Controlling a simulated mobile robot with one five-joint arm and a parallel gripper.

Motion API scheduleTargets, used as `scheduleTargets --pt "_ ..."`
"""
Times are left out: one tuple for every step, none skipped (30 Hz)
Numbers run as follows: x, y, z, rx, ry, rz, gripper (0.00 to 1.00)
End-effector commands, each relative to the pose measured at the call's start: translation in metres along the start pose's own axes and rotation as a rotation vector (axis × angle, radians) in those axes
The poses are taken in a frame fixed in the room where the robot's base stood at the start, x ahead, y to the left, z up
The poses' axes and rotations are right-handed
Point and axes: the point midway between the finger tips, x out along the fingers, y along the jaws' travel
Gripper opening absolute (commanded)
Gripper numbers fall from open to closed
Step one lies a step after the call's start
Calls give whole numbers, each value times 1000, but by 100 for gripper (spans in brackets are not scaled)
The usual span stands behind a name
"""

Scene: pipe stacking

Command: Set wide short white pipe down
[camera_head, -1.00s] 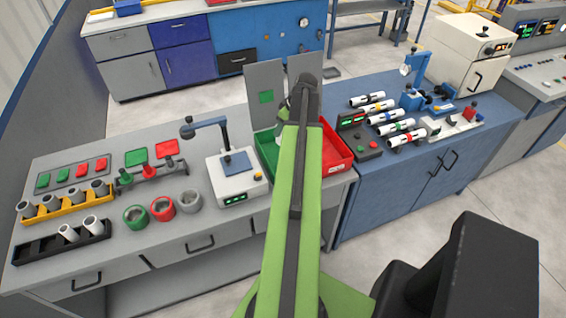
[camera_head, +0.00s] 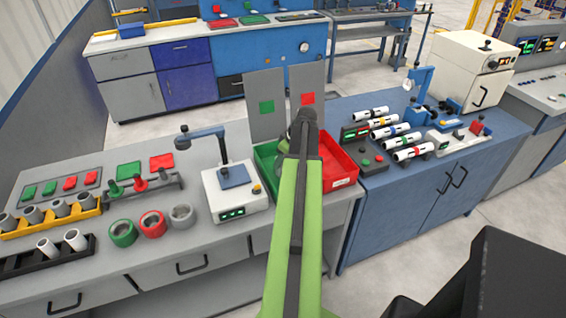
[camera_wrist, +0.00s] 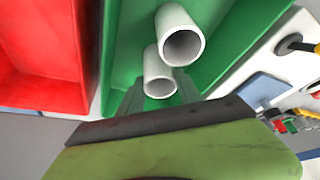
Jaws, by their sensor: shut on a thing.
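The wide short white pipe (camera_wrist: 158,72) is between the fingers of my gripper (camera_wrist: 160,88) in the wrist view, its open end facing the camera. My gripper is shut on it, over the green bin (camera_wrist: 225,45). Another white pipe (camera_wrist: 180,34) lies inside the green bin, close to the held pipe; I cannot tell if they touch. In the head view the green bin (camera_head: 264,160) is partly hidden behind my arm, and my fingertips are hidden too.
The red bin (camera_head: 338,165) adjoins the green one on the right. Two upright panels (camera_head: 265,105) stand behind the bins. A white device with a lamp-like arm (camera_head: 232,192) stands close on the left. Several striped white pipes (camera_head: 412,152) lie on the blue bench.

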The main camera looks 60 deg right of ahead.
Motion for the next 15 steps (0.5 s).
scheduleTargets --pt "-1 0 -1 0 0 0 0" --pt "-1 0 -1 0 0 0 0" --pt "-1 0 0 0 0 0 0" --pt "1 0 0 0 0 0 0" --pt "2 0 0 0 0 0 0" --pt "3 0 1 0 0 0 0" --pt "2 0 1 0 0 0 44" --pt "2 0 0 -1 0 0 47" --pt "2 0 0 -1 0 0 53" --pt "2 0 0 -1 0 0 57" --pt "2 0 0 -1 0 0 61" --pt "2 0 0 -1 0 0 63" --pt "2 0 0 -1 0 0 63" --pt "2 0 0 -1 0 0 63" --pt "2 0 0 -1 0 0 63"
